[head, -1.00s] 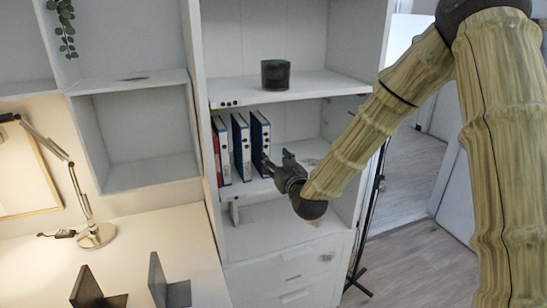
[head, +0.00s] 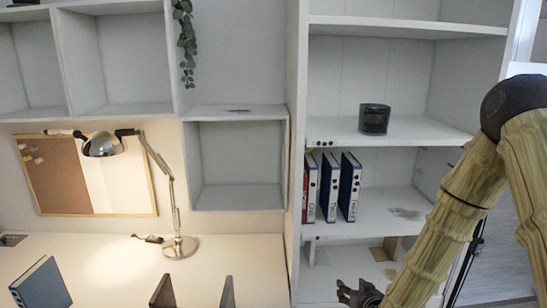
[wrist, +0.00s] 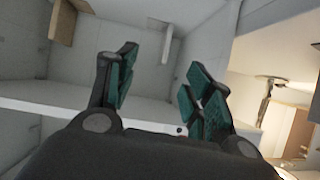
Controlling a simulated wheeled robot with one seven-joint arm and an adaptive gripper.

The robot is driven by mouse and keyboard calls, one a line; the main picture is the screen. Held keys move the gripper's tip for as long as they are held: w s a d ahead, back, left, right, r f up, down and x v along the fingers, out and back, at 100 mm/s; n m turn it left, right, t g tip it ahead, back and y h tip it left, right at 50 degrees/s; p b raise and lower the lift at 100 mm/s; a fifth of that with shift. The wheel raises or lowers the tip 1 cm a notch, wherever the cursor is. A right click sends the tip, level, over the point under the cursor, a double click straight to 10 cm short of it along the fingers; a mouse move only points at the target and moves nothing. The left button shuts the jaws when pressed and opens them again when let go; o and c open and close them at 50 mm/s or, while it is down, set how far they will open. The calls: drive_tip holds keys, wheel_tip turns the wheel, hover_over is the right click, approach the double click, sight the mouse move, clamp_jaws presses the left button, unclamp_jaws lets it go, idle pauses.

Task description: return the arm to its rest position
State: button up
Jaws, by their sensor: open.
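My gripper (head: 358,292) is at the bottom edge of the head view, in front of the lower part of the white shelf unit. My arm reaches down to it from the right. In the wrist view my gripper (wrist: 155,90) shows two dark fingers with green pads, spread apart with nothing between them. The wrist view looks at white shelf boards and walls at a tilt.
Blue binders (head: 349,187) stand on the middle shelf, with a dark cup (head: 374,119) on the shelf above. A lamp (head: 180,246), bookends (head: 163,291) and a blue book (head: 41,284) are on the desk (head: 110,262) at left.

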drive_tip(key=s+a+f+g, duration=0.1)
drive_tip(key=s+f+g, duration=0.3)
drive_tip(key=s+f, duration=0.75)
drive_tip(key=s+f+g, duration=0.4)
drive_tip(key=s+f, duration=0.3)
drive_tip(key=s, duration=0.8)
drive_tip(key=s+f+g+h, duration=0.1)
drive_tip(key=s+f+g, duration=0.3)
drive_tip(key=s, duration=1.1)
wheel_tip(320, 180, down, 3)
drive_tip(key=shift+f+m, duration=0.15)
drive_tip(key=shift+m, duration=0.25)
